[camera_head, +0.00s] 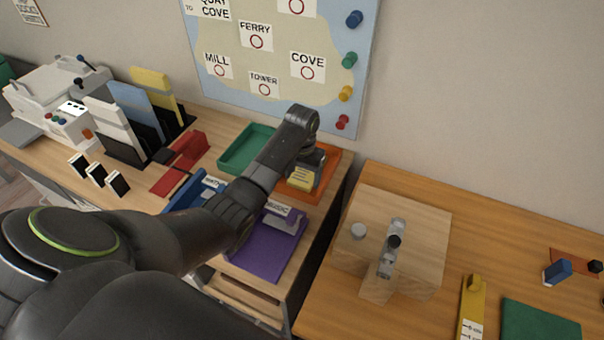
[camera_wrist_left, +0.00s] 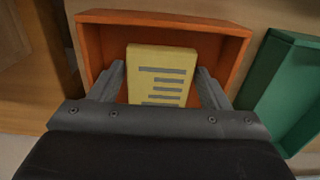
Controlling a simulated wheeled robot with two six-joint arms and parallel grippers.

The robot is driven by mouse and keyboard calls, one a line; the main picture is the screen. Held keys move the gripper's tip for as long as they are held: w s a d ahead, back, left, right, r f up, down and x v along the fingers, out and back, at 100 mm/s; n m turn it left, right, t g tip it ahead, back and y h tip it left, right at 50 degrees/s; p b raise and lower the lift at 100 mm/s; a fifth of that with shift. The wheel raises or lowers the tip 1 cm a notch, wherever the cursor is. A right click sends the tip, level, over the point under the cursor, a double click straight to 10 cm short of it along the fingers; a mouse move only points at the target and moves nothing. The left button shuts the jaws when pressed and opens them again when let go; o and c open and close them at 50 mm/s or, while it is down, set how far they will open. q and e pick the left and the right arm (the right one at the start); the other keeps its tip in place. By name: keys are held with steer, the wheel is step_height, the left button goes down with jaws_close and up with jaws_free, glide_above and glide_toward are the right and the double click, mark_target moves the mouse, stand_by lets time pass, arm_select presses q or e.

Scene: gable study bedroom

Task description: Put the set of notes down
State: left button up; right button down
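The set of notes (camera_head: 301,176) is a yellow block with dark lines on its face; it also shows in the left wrist view (camera_wrist_left: 161,72). It is within the outline of the orange tray (camera_wrist_left: 222,46), which also shows in the head view (camera_head: 333,163). My left gripper (camera_wrist_left: 161,78) reaches down over the tray, with one finger on each side of the notes. The fingertips appear to touch the notes' side edges. Whether the notes rest on the tray floor is hard to tell. My right gripper is not in view.
A green tray (camera_head: 246,148) stands left of the orange one. A purple board (camera_head: 262,252) and a blue item (camera_head: 196,190) lie nearer. Upright folders (camera_head: 138,105) stand at the left. A wooden block (camera_head: 410,215) is on the separate right-hand table.

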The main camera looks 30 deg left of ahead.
arm_select(q)
steer(key=shift+o, duration=1.4)
steer(key=shift+r, duration=0.1)
steer(key=shift+r, duration=0.4)
step_height(320, 180, up, 7)
steer(key=shift+r, duration=0.15)
steer(key=shift+r+p, duration=1.8)
steer(key=shift+r, duration=0.2)
